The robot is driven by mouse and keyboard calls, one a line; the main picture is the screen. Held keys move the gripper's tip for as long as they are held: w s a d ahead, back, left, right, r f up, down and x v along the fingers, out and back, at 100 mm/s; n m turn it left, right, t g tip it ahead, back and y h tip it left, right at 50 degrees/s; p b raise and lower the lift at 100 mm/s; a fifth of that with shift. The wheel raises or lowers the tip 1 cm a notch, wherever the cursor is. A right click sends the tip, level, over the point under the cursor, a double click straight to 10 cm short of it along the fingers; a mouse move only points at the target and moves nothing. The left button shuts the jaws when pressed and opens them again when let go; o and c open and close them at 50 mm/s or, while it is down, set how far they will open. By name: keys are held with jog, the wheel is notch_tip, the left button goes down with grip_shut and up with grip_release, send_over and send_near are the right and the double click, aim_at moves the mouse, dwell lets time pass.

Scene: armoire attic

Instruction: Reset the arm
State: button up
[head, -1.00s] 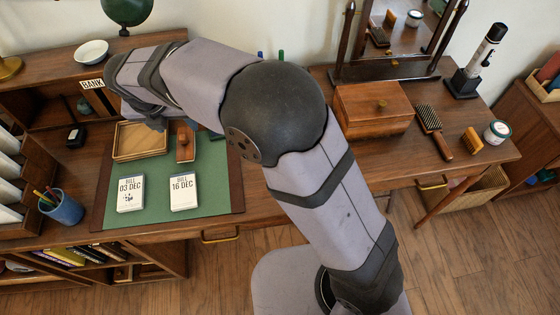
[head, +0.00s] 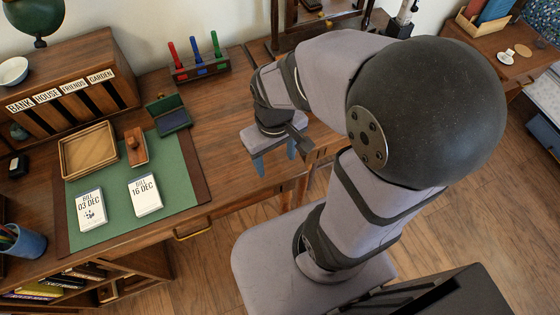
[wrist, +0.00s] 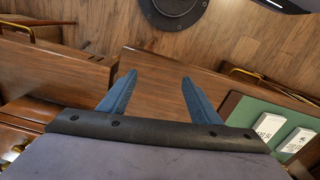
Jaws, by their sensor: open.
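My gripper (head: 274,162) is open and empty, pointing down over the right part of the desk (head: 235,168), right of the green mat. In the wrist view my gripper (wrist: 157,80) shows its two blue-grey fingers spread apart with nothing between them. Bare desk wood and its front edge lie beneath and beyond the fingers. My arm folds across the right half of the head view and hides part of the desk and the dressing table behind it.
Two bill cards (head: 90,209) (head: 145,194), a wooden tray (head: 88,150), a stamp (head: 136,147) and an ink pad (head: 168,115) are on or by the green mat (head: 185,182). A pen rack (head: 200,68) stands behind. A blue cup (head: 22,242) is at left.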

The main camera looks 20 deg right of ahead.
jog(key=shift+s+d+f+m, duration=0.15)
jog(key=shift+s+m, duration=0.25)
jog(key=shift+s+d+f+m, duration=0.1)
jog(key=shift+s+d+m, duration=0.05)
jog(key=shift+s+m, duration=0.25)
jog(key=shift+w, duration=0.1)
notch_tip(320, 180, up, 9)
jog(key=p, duration=0.9)
